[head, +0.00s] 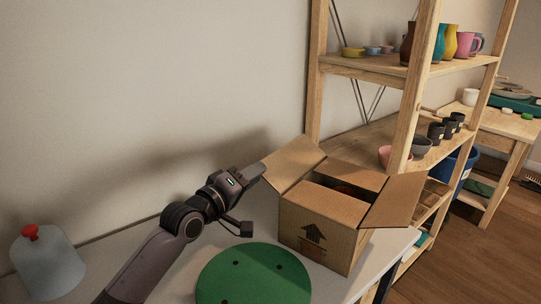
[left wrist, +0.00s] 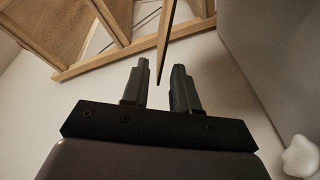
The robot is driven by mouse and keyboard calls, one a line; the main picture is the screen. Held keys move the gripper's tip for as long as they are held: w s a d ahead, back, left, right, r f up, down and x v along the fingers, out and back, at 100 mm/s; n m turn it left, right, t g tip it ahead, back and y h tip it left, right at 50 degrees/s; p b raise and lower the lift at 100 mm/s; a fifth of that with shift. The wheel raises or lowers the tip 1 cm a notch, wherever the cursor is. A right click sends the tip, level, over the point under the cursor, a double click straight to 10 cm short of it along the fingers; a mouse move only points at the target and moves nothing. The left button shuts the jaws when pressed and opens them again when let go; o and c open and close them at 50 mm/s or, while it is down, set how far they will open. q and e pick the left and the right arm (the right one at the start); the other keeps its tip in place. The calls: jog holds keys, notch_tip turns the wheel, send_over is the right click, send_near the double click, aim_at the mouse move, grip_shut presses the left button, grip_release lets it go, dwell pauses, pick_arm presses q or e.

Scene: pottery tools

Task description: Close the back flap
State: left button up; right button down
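An open cardboard box (head: 305,238) with a dark arrow on its front stands on the white table. Its left rear flap (head: 293,160) stands open, tilted up and outward. Its right flap (head: 394,200) also stands open. Two other flaps lie folded inward, with a dark gap between them. My left gripper (head: 261,170) is at the outer left edge of the left rear flap. In the left wrist view its fingers (left wrist: 160,85) are apart, and the thin flap edge (left wrist: 166,38) shows between them. Contact cannot be told. My right gripper is not in view.
A round green mat or disc (head: 253,275) lies in front of the box. A grey bottle with a red cap (head: 50,262) stands at far left. A wooden shelf (head: 407,90) with pots and cups stands right behind the box. The wall is close behind the table.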

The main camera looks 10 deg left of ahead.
aim_at(271, 162)
pick_arm(q)
jog(key=shift+b+x, duration=0.3)
jog(key=shift+x, duration=3.3)
grip_shut()
